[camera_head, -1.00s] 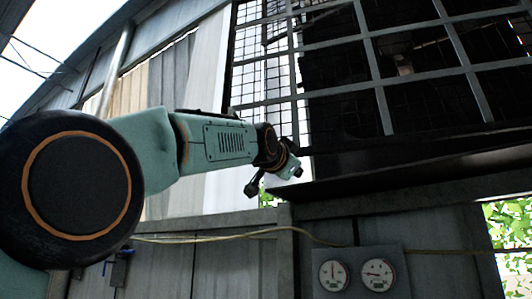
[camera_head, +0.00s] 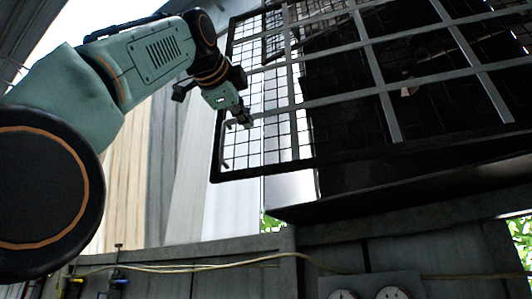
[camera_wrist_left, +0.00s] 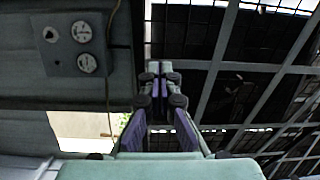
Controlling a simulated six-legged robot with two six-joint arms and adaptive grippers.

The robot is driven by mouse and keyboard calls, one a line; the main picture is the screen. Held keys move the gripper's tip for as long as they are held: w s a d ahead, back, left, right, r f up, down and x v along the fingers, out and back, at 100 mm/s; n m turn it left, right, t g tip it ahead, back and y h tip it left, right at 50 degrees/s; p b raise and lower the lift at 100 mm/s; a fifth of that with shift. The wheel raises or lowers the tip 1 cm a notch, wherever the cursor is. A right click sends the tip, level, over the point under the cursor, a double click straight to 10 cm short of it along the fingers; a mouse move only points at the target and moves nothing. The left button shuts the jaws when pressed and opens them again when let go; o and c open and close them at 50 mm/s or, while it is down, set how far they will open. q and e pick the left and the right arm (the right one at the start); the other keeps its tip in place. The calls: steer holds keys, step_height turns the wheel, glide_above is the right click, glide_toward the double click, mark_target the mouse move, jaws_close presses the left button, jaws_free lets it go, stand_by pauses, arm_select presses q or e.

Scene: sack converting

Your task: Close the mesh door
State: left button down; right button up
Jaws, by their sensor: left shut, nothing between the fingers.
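The mesh door (camera_head: 298,118) fills the upper right of the head view, a dark-framed wire grid with grey bars. Its lower left corner reaches out past the left edge of the dark housing below. A grey bar handle (camera_head: 224,150) runs along its left edge. My left gripper (camera_head: 246,121) is shut and empty, in front of the mesh just right of the handle; whether it touches the door is unclear. In the left wrist view the closed fingers (camera_wrist_left: 157,68) point toward grey bars and mesh (camera_wrist_left: 215,65). My right gripper is not in view.
A dark housing (camera_head: 390,190) lies under the door. Gauges (camera_head: 375,291) sit on the grey wall at the bottom, with a yellowish cable (camera_head: 190,267) along it. Pale vertical sheets (camera_head: 180,150) hang behind my left arm.

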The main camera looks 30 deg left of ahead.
arm_select(q)
steer(key=p, duration=0.8)
glide_toward(269, 156)
steer(key=w, duration=0.4)
steer(key=shift+w+a+r+m+p, duration=0.25)
steer(key=shift+w+r+m+p, duration=0.05)
steer(key=shift+m+p, duration=0.1)
steer(key=shift+w+a+f+p, duration=0.15)
steer(key=shift+w+a+p, duration=0.1)
steer(key=shift+w+p, duration=0.3)
steer(key=shift+w+a+f+p, duration=0.1)
steer(key=shift+w+a+p, duration=0.1)
steer(key=shift+w+p, duration=0.3)
steer(key=shift+d, duration=0.1)
steer(key=shift+s+d, duration=0.1)
steer(key=shift+d, duration=0.05)
